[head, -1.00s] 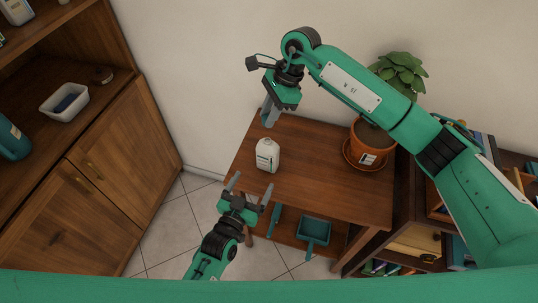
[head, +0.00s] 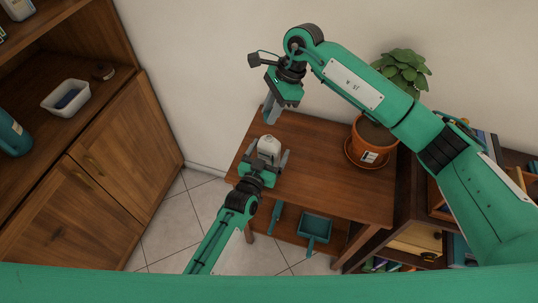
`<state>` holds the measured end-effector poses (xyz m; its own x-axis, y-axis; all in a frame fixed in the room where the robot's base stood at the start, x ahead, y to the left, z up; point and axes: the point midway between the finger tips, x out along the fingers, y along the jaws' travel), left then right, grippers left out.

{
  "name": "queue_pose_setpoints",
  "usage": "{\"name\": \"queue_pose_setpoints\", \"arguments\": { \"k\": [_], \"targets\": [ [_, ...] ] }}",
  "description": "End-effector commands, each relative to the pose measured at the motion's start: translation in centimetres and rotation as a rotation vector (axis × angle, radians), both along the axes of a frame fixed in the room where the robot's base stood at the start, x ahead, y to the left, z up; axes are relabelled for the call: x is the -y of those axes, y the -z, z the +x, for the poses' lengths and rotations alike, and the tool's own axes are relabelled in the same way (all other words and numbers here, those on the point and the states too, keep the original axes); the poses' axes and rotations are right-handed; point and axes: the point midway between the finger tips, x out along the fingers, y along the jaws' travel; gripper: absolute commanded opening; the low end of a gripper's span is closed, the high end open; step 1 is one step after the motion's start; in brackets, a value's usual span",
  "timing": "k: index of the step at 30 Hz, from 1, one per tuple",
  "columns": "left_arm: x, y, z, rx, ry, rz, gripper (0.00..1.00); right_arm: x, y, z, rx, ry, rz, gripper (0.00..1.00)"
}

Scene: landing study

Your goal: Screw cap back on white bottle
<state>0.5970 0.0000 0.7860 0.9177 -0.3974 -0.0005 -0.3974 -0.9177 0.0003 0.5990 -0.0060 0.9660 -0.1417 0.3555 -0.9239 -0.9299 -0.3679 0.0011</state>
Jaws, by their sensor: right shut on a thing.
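The white bottle (head: 268,146) stands upright near the left end of the small wooden table (head: 330,185). My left gripper (head: 265,158) comes from the front and is open, with one finger on each side of the bottle; I cannot tell whether they touch it. The gripper hides the bottle's lower part. My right gripper (head: 270,116) points down above the table's back left corner, behind the bottle. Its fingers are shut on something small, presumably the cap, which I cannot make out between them.
A potted plant (head: 375,134) stands on the table's back right. A teal dustpan (head: 314,228) lies on the lower shelf. A wooden cabinet (head: 125,165) with a white bin (head: 66,105) stands at the left. The table's middle is clear.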

Motion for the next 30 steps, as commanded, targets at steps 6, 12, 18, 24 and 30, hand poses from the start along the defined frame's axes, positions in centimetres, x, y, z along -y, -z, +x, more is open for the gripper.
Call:
{"name": "queue_pose_setpoints", "arguments": {
  "k": [6, 12, 18, 24, 30],
  "targets": [
    [0.1, 0.0, 0.2, 0.0, 0.0, 0.0, 0.85, 0.0, 0.0, 0.0, 0.0, 0.0, 0.0, 0.0],
    [0.1, 0.0, 0.2, 0.0, 0.0, 0.0, 0.7, 0.0, 0.0, 0.0, 0.0, 0.0, 0.0, 0.0],
    [0.1, 0.0, 0.2, 0.0, 0.0, 0.0, 0.3, 0.0, 0.0, 0.0, 0.0, 0.0, 0.0, 0.0],
    [0.1, 0.0, 0.2, 0.0, 0.0, 0.001, 0.18, 0.0, 0.4, 0.0, -0.001, 0.001, 0.0, 0.0],
    [0.1, 0.0, 0.2, 0.0, 0.0, 0.001, 0.18, 0.0, 3.1, -0.1, -0.005, 0.0, 0.0, 0.0]
  ]
}}
